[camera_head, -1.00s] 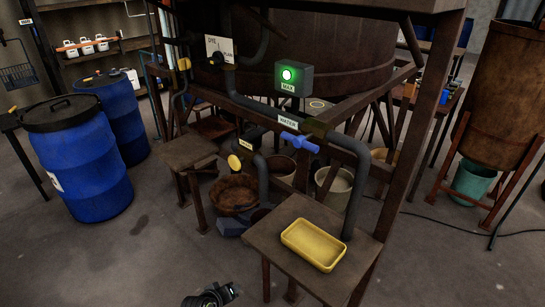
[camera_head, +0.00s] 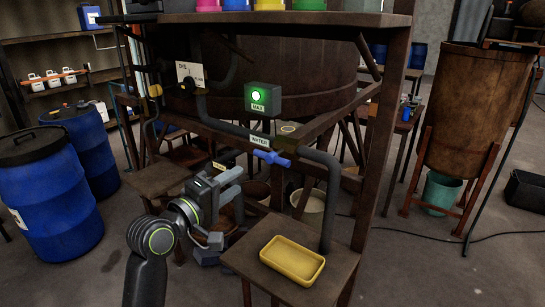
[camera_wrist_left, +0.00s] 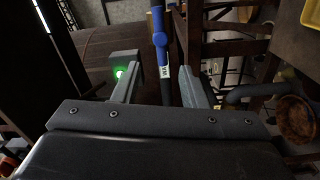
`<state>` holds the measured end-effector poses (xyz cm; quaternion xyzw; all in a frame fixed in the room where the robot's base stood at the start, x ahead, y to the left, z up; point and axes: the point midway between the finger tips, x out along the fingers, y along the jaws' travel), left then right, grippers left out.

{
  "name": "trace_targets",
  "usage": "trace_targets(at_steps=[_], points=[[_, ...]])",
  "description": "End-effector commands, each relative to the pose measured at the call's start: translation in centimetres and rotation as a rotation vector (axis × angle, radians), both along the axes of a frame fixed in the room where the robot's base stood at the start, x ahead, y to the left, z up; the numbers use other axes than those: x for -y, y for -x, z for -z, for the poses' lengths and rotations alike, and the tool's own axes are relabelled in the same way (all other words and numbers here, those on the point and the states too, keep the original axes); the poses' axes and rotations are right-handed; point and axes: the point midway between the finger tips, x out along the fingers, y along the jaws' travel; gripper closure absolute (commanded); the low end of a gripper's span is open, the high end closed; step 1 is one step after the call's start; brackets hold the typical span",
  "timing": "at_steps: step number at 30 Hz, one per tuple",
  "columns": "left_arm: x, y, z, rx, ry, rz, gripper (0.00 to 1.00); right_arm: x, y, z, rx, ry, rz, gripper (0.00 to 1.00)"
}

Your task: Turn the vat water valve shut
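The vat water valve has a blue handle (camera_head: 271,158) on the dark pipe under the label "WATER" (camera_head: 260,141). The handle lies roughly along the pipe. My left gripper (camera_head: 236,182) is below and left of the handle, apart from it. In the left wrist view, the gripper (camera_wrist_left: 158,82) is open and empty. There the blue handle (camera_wrist_left: 160,38) stands upright in the picture, beyond the fingertips and roughly in line with the gap between them. My right gripper is not in view.
A green-lit box (camera_head: 263,97) sits above the valve. A yellow tray (camera_head: 291,259) lies on a small table (camera_head: 242,262) below. The frame's wooden post (camera_head: 378,150) stands right of the valve. Blue barrels (camera_head: 48,200) stand at left.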

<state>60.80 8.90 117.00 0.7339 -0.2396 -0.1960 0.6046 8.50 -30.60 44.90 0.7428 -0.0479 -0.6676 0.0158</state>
Motion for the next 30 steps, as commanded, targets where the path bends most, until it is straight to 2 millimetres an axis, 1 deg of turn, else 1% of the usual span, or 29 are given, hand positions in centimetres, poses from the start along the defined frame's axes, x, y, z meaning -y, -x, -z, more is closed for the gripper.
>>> trace_targets(at_steps=[1, 6, 18, 24, 30], points=[[0.7, -0.7, -0.2, -0.001, 0.001, 0.002, 0.61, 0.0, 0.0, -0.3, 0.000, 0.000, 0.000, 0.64], [2.4, -3.1, -0.1, -0.003, 0.000, 0.002, 0.61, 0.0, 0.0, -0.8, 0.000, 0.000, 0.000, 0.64], [6.1, -8.3, -0.1, -0.001, -0.002, 0.000, 0.61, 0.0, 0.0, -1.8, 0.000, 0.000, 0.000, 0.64], [7.7, -10.5, -0.1, -0.001, -0.002, 0.000, 0.61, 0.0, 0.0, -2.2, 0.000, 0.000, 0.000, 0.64], [8.7, -11.9, 0.0, -0.001, -0.002, 0.000, 0.61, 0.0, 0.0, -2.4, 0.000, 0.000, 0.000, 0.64]])
